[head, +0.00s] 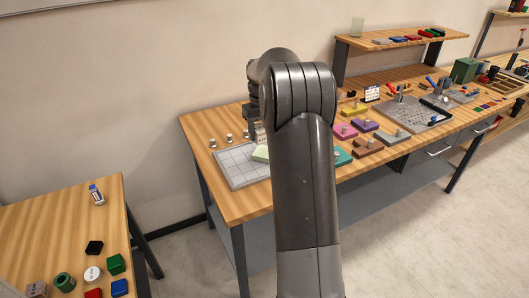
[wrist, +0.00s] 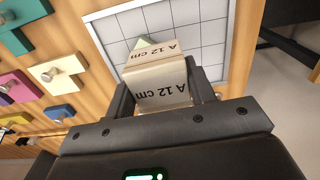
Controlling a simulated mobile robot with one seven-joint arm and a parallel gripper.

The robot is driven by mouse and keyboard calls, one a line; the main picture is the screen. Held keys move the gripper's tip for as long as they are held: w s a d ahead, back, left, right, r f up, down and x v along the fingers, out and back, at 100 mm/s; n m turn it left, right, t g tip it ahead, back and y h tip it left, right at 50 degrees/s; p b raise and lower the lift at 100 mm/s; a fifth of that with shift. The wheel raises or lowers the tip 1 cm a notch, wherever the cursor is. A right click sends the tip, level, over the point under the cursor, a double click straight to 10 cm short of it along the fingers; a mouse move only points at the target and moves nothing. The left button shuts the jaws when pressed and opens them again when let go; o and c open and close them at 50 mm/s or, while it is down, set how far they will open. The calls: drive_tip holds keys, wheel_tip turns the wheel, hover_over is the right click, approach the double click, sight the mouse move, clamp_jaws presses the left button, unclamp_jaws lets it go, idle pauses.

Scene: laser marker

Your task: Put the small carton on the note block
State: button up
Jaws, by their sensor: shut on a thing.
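The small carton (wrist: 162,88) is tan with "A 12 cm" printed on two faces. My gripper (wrist: 163,94) is shut on it, with one dark finger on each side. In the head view the carton (head: 260,134) shows only in part, beside my arm. The pale green note block (head: 260,153) lies on the grid board, partly hidden by my arm. In the wrist view a corner of the note block (wrist: 142,43) shows just beyond the carton, which hides the rest. The carton appears to be over or close to the note block; I cannot tell whether they touch.
The white grid board (head: 234,166) lies near the bench's left end. Small metal knobs (head: 229,138) stand behind it. Several coloured blocks with knobs, such as a purple one (head: 364,125), stand to the right. A separate table (head: 50,225) is at lower left.

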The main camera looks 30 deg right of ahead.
drive_tip(key=s+d+r, duration=0.2)
drive_tip(key=s+d, duration=0.5)
drive_tip(key=d, duration=0.4)
hover_over(265, 154)
drive_tip(key=s, duration=0.1)
drive_tip(key=f, duration=0.7)
drive_tip(key=shift+s+d+f, duration=0.2)
drive_tip(key=shift+d+f, duration=0.05)
drive_tip(key=shift+d, duration=0.1)
drive_tip(key=shift+f, duration=1.95)
drive_tip(key=shift+f, duration=0.15)
drive_tip(key=o, duration=1)
